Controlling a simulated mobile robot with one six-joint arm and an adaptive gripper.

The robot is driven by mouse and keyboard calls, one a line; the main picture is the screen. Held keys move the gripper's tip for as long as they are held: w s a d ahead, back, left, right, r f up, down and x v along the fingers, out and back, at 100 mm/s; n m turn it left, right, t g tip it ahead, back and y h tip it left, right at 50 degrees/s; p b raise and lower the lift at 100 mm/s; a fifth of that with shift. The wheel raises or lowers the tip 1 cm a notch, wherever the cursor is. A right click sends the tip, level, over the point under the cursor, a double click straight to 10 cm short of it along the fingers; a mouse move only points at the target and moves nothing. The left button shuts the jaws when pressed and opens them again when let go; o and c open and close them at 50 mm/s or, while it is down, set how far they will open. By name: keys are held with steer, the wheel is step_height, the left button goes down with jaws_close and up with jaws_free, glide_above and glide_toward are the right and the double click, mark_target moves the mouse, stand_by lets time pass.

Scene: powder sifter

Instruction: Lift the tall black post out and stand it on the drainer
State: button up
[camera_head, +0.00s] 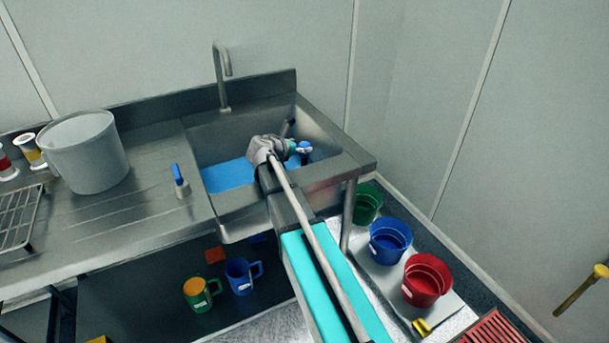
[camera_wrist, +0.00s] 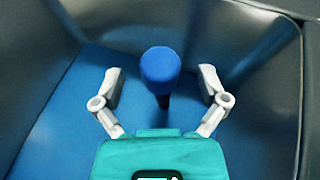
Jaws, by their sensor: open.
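In the wrist view, a post with a round blue top (camera_wrist: 160,66) and a dark shaft below it stands in the sink, between my gripper's fingers. My gripper (camera_wrist: 161,84) is open, with one pale finger on each side of the post and a gap to each. In the head view the blue top (camera_head: 304,146) shows at the right of the sink basin (camera_head: 235,135), beside my gripper (camera_head: 303,151); my arm hides part of the basin. The post's lower end is hidden. The ribbed steel drainer (camera_head: 120,222) lies left of the basin.
A blue-topped object (camera_head: 180,181) stands on the drainer near the basin. A large grey pot (camera_head: 84,153) and a wire rack (camera_head: 18,217) are farther left. The tap (camera_head: 222,75) rises behind the basin. The drainer's middle is clear. Steel basin walls surround my gripper.

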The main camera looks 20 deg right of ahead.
steer(key=shift+b+x, duration=0.3)
steer(key=shift+x, duration=0.9)
jaws_close()
